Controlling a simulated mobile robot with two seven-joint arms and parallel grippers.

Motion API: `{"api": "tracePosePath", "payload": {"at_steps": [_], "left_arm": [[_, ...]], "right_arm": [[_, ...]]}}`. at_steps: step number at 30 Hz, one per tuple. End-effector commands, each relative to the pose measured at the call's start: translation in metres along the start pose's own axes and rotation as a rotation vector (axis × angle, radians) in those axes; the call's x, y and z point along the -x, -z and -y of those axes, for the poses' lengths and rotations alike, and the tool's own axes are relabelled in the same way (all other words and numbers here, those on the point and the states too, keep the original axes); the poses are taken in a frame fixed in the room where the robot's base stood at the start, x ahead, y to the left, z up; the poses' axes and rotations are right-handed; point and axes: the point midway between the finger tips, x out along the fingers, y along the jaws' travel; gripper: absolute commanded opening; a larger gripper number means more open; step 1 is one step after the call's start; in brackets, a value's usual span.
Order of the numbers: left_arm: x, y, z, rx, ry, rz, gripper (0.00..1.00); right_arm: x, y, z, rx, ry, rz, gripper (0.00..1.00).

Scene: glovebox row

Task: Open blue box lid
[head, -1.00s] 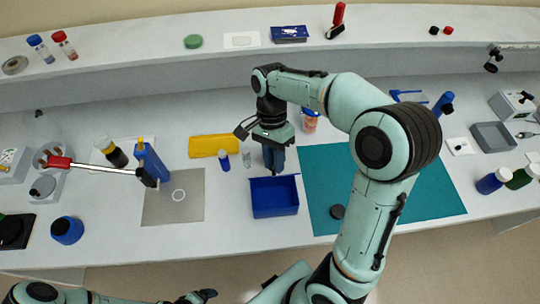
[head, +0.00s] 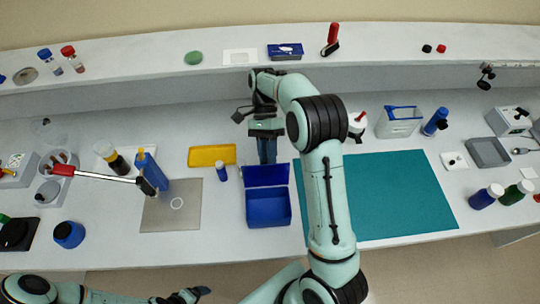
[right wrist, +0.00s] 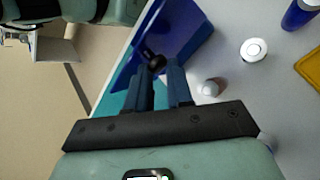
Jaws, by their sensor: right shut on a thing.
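The blue box (head: 268,208) stands on the bench left of the teal mat, its dark inside showing from above. Its lid (head: 266,176) is a blue panel at the box's back edge, tipped up and back. My right gripper (head: 267,160) is behind the lid, fingers down, shut at the lid. In the right wrist view, a black knob (right wrist: 155,62) sits at the fingertips (right wrist: 160,72), against the blue box and lid (right wrist: 185,35). The exact contact is partly hidden. My left gripper (head: 190,295) is low at the bottom edge; its jaws are too small to read.
A yellow tray (head: 212,155) and a small blue-capped vial (head: 221,171) stand left of the box. A grey plate (head: 172,205) lies farther left. The teal mat (head: 390,195) on the right is clear. A shelf runs behind.

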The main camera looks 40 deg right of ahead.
Motion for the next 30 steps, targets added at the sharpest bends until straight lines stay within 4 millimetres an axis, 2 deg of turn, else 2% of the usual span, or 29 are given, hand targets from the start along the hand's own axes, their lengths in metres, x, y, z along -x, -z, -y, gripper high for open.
{"api": "tracePosePath", "payload": {"at_steps": [1, 11, 12, 14, 30], "left_arm": [[-0.0016, -0.0020, 0.0013, 0.001, 0.001, 0.002, 0.87], [-0.0018, -0.0023, 0.0015, 0.001, 0.001, 0.003, 0.87], [-0.0018, -0.0023, 0.0015, 0.001, 0.001, 0.003, 0.87], [-0.0018, -0.0023, 0.0014, 0.001, 0.001, 0.003, 0.87], [-0.0010, -0.0012, 0.0008, 0.000, 0.001, 0.001, 0.87]], "right_arm": [[-0.0102, -0.0024, 0.0085, 0.010, -0.008, 0.011, 0.00], [-0.0104, -0.0030, 0.0088, 0.011, -0.010, 0.012, 0.00], [-0.0105, -0.0031, 0.0089, 0.011, -0.010, 0.012, 0.28], [-0.0103, -0.0030, 0.0088, 0.011, -0.009, 0.012, 0.47], [-0.0082, -0.0015, 0.0070, 0.006, -0.009, 0.011, 0.48]]}}
